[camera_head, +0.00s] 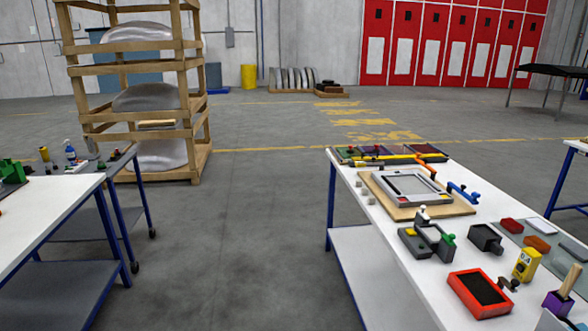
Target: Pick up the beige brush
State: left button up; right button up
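An upright item with a beige handle (571,279) and a purple lower part (557,303) stands near the right edge of the right white table (385,268). It may be the beige brush, but I cannot tell whether the purple part is its head or a holder. No other clearly beige brush shows. Neither of my grippers is in view.
On the right table are a red-framed box (480,293), a yellow device (526,264), a dark grey box (486,238) and a grey frame on a board (411,187). A left table (50,205) and wooden rack (190,100) stand left. Floor between the tables is clear.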

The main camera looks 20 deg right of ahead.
aim_at(576, 270)
jog(key=i+l+z, duration=0.15)
jog(key=i+z, duration=0.7)
jog(key=i+j+z, duration=0.25)
jog(key=i+z, duration=0.15)
jog(key=i+j+z, duration=0.4)
jog(key=i+l, duration=0.05)
jog(key=i, duration=0.05)
